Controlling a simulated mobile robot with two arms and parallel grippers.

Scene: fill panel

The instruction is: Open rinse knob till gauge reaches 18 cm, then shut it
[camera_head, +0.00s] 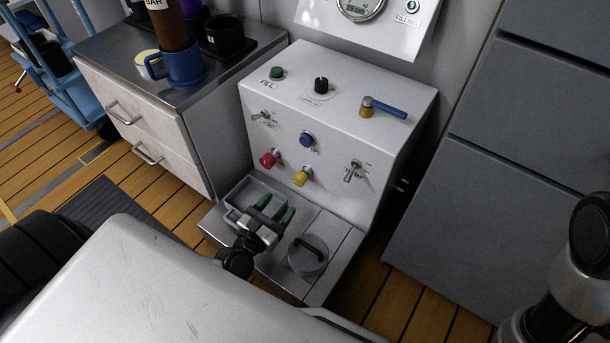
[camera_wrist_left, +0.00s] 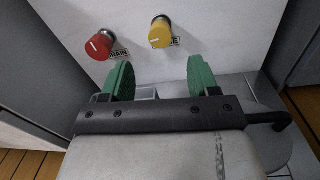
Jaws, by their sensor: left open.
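A white panel box (camera_head: 335,165) stands with two knobs low on its front. The red knob (camera_head: 269,159) is labelled DRAIN in the wrist view, where it also shows (camera_wrist_left: 100,44). The yellow knob (camera_head: 302,176) also shows in the wrist view (camera_wrist_left: 161,32); its label is mostly hidden. The gauge (camera_head: 360,7) is cut off at the top; I cannot read its value. My left gripper (camera_head: 275,207) is open and empty, with green fingers, below and in front of the knobs and apart from them. My right gripper is not in view.
The panel top holds a green FILL button (camera_head: 277,73), a black dial (camera_head: 321,85) and a blue-handled lever (camera_head: 388,108). A blue button (camera_head: 306,139) and two toggle switches are on the front. A basin (camera_head: 262,190) and a handled lid (camera_head: 307,254) are below.

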